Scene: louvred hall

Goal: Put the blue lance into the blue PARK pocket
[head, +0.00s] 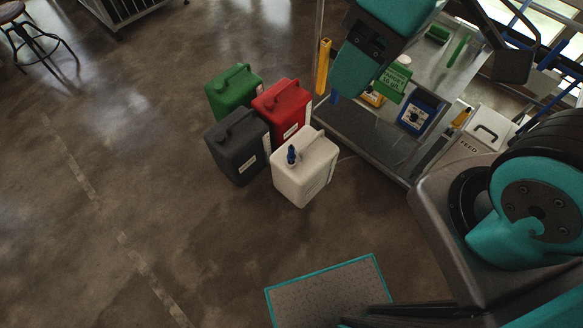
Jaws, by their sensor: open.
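A small dark-blue upright piece (291,155), which looks like the top of the blue lance, stands at the mouth of the white canister (303,174). The rest of it is hidden inside. A blue-framed panel (414,114) is on the cart further right. My teal arm's outer part hangs over the cart's left end, up and right of the white canister. My gripper's fingers cannot be made out.
Green (233,90), red (283,107) and dark grey (238,145) canisters stand close around the white one. The metal cart (370,138) has a yellow upright piece (323,67) and a green sign (393,82). A teal-edged grey mat (325,296) lies in front.

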